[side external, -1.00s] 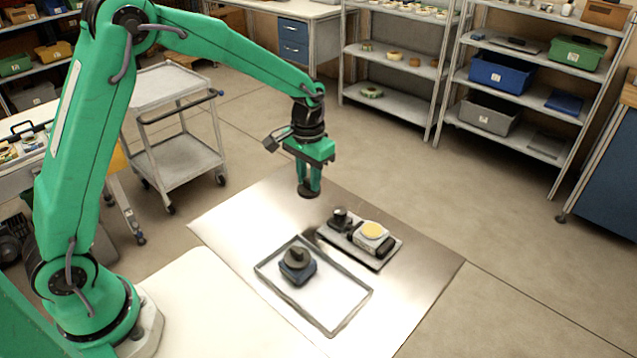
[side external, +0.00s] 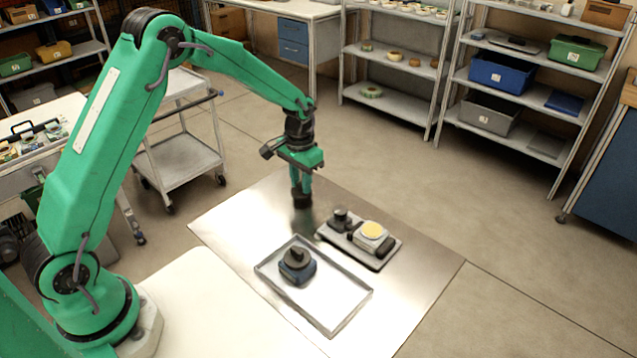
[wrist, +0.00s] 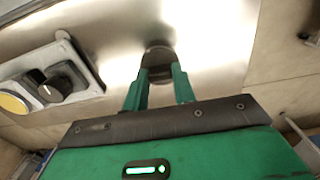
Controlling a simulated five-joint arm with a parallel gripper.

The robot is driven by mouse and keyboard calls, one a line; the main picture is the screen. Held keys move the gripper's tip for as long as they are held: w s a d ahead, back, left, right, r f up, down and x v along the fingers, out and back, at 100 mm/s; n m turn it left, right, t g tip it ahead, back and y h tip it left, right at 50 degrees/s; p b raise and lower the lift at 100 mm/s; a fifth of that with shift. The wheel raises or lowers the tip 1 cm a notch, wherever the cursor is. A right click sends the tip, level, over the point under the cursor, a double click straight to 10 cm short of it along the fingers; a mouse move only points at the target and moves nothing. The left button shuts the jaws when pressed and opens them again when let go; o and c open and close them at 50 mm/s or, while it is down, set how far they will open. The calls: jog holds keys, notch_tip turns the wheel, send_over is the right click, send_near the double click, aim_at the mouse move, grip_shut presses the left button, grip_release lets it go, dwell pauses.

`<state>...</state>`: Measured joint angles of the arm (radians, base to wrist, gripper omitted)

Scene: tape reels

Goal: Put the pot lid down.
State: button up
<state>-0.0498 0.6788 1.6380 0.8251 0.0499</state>
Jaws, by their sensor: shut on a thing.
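My gripper (side external: 302,186) is shut on a small dark round piece, which I take to be the pot lid (side external: 302,201). It hangs at the fingertips over the far left part of the metal sheet. In the wrist view, the dark lid (wrist: 157,54) sits between the two green fingers, and the gripper (wrist: 158,74) partly covers it. I cannot tell whether the lid touches the sheet or is a little above it.
A shallow tray (side external: 345,322) holds a dark blue piece with a dark top (side external: 297,267). Behind it, a grey plate (side external: 333,240) carries a small dark piece, a white block with a yellow disc (side external: 373,231) and a black piece. The metal sheet (side external: 245,217) left of my gripper is bare.

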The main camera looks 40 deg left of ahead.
aim_at(301, 184)
jog(key=shift+f, duration=0.9)
jog(key=shift+f, duration=0.1)
jog(key=o, duration=0.9)
jog(key=shift+o, duration=0.2)
notch_tip(301, 184, up, 12)
jog(key=shift+r, duration=0.2)
